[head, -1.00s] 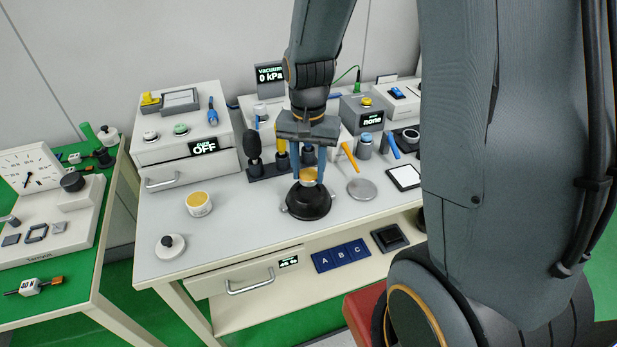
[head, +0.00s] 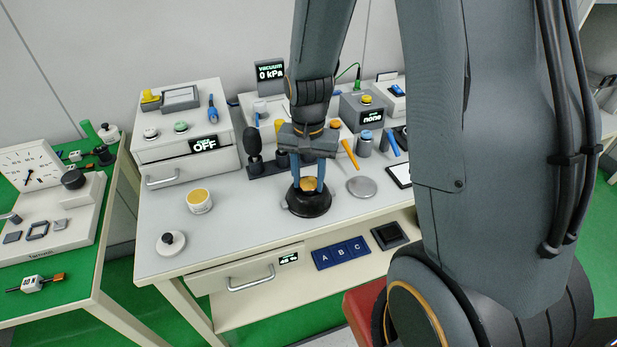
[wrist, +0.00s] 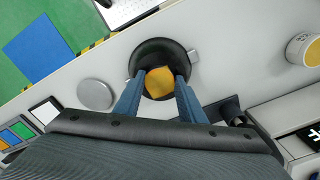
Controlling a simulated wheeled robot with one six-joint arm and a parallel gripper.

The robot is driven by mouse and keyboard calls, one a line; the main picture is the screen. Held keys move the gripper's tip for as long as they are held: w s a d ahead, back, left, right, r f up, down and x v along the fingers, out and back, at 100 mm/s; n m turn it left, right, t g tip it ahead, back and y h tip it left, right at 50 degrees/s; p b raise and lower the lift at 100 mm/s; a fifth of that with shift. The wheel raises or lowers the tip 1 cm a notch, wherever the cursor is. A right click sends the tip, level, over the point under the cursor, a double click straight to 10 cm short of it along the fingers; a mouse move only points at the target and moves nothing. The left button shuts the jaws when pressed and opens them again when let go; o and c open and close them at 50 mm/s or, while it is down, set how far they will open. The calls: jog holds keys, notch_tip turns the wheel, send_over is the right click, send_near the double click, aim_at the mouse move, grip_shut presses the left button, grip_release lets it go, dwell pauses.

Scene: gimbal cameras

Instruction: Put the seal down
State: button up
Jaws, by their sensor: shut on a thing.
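My gripper (head: 309,189) is shut on a small orange-yellow piece, which I take to be the seal (head: 309,183). The seal also shows in the wrist view (wrist: 159,83), between the two blue fingers. It is at the mouth of a round black holder (head: 308,207) with small side tabs, on the grey bench top. The holder also shows in the wrist view (wrist: 148,53). The seal's underside is hidden, so I cannot tell whether it touches the holder.
A grey disc (head: 361,187) lies right of the holder. A yellow-topped white tub (head: 199,203) and a white disc with a black knob (head: 171,243) stand to the left. Dark upright tools (head: 255,150) stand behind. Bare bench top (head: 245,220) lies between tub and holder.

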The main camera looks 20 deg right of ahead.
aim_at(309, 184)
jog(key=shift+f, duration=0.15)
jog(key=o, duration=1.3)
jog(key=shift+s+f, duration=0.1)
jog(key=shift+s, duration=0.05)
jog(key=shift+s, duration=0.1)
jog(key=shift+d+r, duration=0.15)
jog(key=shift+r, duration=0.25)
notch_tip(309, 184, up, 12)
jog(key=b, duration=0.2)
jog(key=s+f+n, duration=0.1)
jog(key=s+n, duration=0.1)
jog(key=s, duration=0.1)
jog(key=s+f+n, duration=0.2)
jog(key=s, duration=0.1)
jog(key=s+f+n+t, duration=0.1)
jog(key=s+f+n, duration=0.1)
jog(key=shift+s+n, duration=0.4)
